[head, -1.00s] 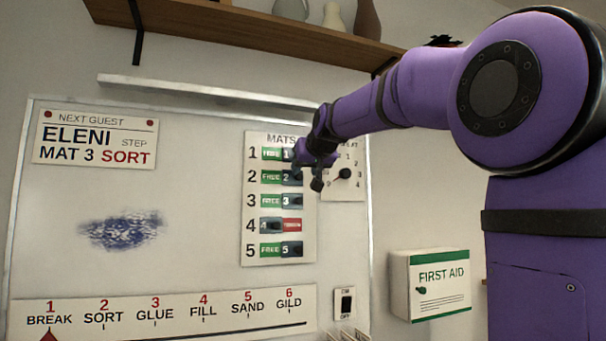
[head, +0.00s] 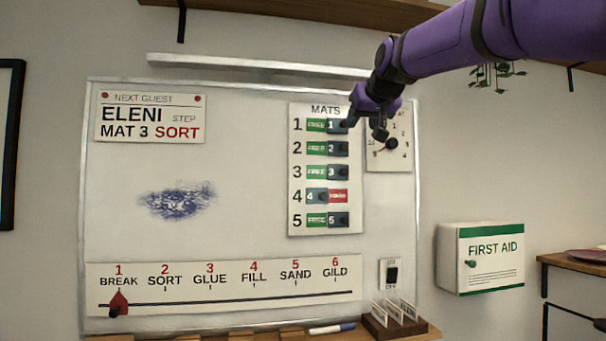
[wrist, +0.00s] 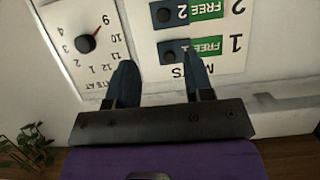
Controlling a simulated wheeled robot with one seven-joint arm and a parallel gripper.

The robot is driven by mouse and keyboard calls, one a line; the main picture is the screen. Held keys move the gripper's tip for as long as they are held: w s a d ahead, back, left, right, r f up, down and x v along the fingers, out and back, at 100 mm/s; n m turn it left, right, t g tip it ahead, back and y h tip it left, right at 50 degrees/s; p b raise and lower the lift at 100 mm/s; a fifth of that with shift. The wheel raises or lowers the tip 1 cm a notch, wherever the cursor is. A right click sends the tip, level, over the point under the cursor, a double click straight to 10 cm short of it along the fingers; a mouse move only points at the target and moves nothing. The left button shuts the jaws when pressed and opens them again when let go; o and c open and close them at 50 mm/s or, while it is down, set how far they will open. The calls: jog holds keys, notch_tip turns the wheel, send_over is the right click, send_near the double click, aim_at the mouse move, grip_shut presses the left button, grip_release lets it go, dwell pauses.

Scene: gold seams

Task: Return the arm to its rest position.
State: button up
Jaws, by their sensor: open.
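My purple arm reaches in from the upper right of the head view. My gripper (head: 368,112) is in front of the whiteboard, by the upper right edge of the MATS panel (head: 297,190). In the wrist view my gripper (wrist: 160,82) has its two dark fingers wide apart with nothing between them. The row 1 slider (wrist: 175,52) shows between and beyond the fingers. Whether the fingertips touch the board is hard to tell.
A dial panel (head: 400,155) sits right of the MATS panel. A ledge (head: 250,65) and a wooden shelf (head: 290,10) run above. A first aid box (head: 490,250) hangs at right. A card holder (head: 385,325) stands below. A plant (wrist: 25,150) is near in the wrist view.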

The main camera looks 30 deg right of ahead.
jog(key=shift+a+f, duration=0.1)
jog(key=s+a+f+n+g+y, duration=0.1)
jog(key=s+a+f+g, duration=0.1)
jog(key=s+a+f, duration=0.3)
jog(key=s+a+f+n+g+y, duration=0.1)
jog(key=s+a+f+g, duration=0.2)
jog(key=s+f, duration=0.7)
jog(key=s+a+f+n+g+y, duration=0.1)
jog(key=s+a+f, duration=0.6)
jog(key=f, duration=1.5)
jog(key=shift+s+a+g+y, duration=0.3)
jog(key=shift+s+g+y, duration=0.1)
jog(key=shift+s+g, duration=0.5)
jog(key=shift+w+f, duration=0.1)
